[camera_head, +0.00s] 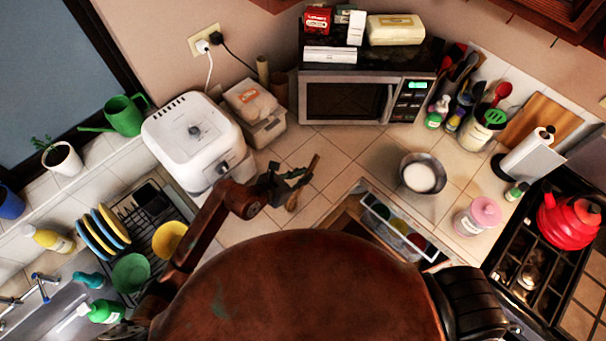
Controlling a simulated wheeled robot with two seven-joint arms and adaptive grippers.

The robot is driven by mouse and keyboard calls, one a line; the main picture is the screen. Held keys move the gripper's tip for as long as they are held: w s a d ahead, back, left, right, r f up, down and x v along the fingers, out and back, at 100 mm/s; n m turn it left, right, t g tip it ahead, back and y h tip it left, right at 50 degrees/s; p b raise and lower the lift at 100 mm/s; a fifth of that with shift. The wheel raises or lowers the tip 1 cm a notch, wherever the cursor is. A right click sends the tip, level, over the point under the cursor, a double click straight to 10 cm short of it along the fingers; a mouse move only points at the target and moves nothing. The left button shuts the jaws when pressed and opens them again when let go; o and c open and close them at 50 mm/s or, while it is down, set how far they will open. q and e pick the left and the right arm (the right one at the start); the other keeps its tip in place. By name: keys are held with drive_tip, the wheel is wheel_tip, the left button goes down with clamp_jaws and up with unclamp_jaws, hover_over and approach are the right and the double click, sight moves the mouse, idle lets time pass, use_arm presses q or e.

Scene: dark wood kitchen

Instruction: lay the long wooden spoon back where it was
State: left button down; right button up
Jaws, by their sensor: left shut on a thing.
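The long wooden spoon (292,202) is in my left gripper (298,178), over the tiled counter between the white bread machine and the microwave. The gripper is shut on the spoon's handle. The spoon slants, with its wider end toward me and its handle end pointing up and to the right past the fingers. I cannot tell whether the spoon touches the counter. The fingers hide the middle of the handle. My right gripper is not in view.
The white bread machine (192,137) stands left of the gripper, the microwave (346,98) behind. A bowl of white stuff (420,177) and a pink-lidded jar (478,215) stand to the right. An open drawer (378,215) is nearer me. Bare tiles surround the spoon.

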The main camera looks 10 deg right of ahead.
use_arm(q)
drive_tip(key=shift+f, duration=0.2)
drive_tip(key=c, duration=1.9)
unclamp_jaws()
drive_tip(key=shift+r, duration=0.1)
drive_tip(key=shift+r, duration=0.2)
drive_tip(key=b+v, duration=0.1)
drive_tip(key=v, duration=1.1)
drive_tip(key=shift+s, duration=0.1)
drive_tip(key=shift+f, duration=0.15)
